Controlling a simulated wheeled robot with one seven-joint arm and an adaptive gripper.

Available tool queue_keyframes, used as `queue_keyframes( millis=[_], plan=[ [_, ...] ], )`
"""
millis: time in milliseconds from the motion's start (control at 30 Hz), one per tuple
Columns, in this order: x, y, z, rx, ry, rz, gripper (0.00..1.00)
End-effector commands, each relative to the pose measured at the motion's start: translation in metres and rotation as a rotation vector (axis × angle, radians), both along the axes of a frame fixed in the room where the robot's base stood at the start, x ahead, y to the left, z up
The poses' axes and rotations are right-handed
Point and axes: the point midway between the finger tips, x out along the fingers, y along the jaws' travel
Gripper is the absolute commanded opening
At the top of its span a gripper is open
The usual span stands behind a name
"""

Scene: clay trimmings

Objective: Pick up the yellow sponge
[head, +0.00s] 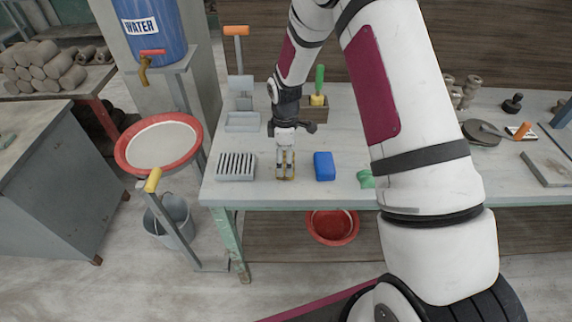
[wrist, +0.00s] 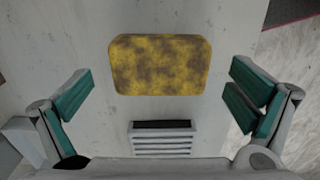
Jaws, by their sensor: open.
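The yellow sponge (wrist: 160,64) lies flat on the pale tabletop in the wrist view, with brown stains on its face. It sits centred between my open fingers and somewhat beyond their tips. In the head view, my gripper (head: 285,172) points down over the table, and only a little of the sponge's yellow shows around the fingers. In the wrist view, my gripper (wrist: 160,95) is open, with one teal-padded finger on each side and nothing between them. I cannot tell the exact height of the fingertips over the sponge.
A grey slatted rack (head: 236,167) stands left of my gripper, and a blue block (head: 324,166) lies to the right. A wooden box (head: 315,112) with a green-handled tool is behind. A green lump (head: 366,179) lies farther right. The table's front edge (head: 300,203) is close.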

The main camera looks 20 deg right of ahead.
Motion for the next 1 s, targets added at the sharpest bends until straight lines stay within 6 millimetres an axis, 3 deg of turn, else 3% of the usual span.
queue_keyframes(
  millis=[200,433,467,633,1000],
  plan=[
    [0.000,0.000,-0.020,0.000,0.000,-0.001,1.00],
    [0.000,0.000,-0.022,0.001,-0.001,-0.001,1.00],
    [0.000,0.000,-0.022,0.001,-0.001,-0.001,0.98],
    [0.000,0.000,-0.022,0.000,0.000,-0.001,0.60],
    [0.000,0.000,-0.021,0.000,0.000,-0.001,0.60]
  ],
)
